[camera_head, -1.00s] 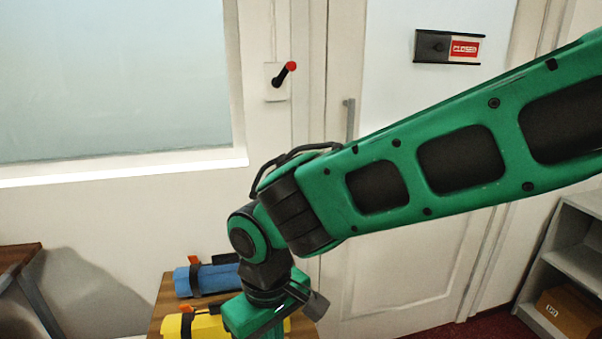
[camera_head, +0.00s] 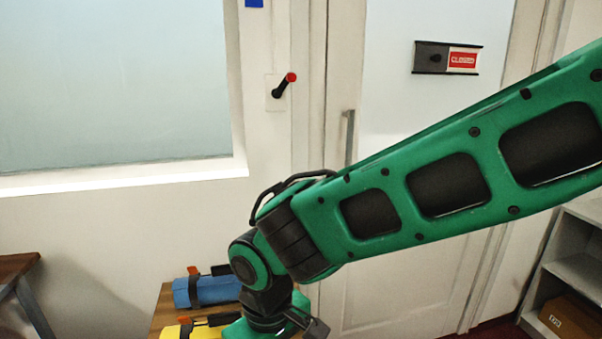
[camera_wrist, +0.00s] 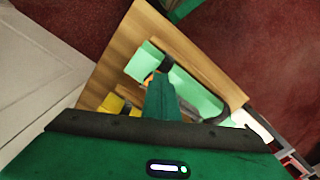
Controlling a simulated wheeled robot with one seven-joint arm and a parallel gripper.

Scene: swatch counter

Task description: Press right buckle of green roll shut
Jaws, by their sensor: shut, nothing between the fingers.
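The light green roll (camera_wrist: 196,88) lies on the wooden table in the wrist view, with a black strap piece near its upper left end and a dark piece near its lower right end. A small orange piece (camera_wrist: 148,78) shows beside its upper left end. I cannot tell whether either buckle is open or shut. My gripper (camera_wrist: 162,88) is shut and empty, with its fingers overlapping the roll's near side in the picture. Whether they touch it is unclear.
The wooden table (camera_wrist: 128,42) also carries a yellow roll (camera_wrist: 112,104) and a blue roll (camera_head: 207,290), each with dark straps and orange tabs. A door with a "CLOSED" slider sign (camera_head: 447,58) stands behind. Grey shelves (camera_head: 580,270) holding a brown box are at right.

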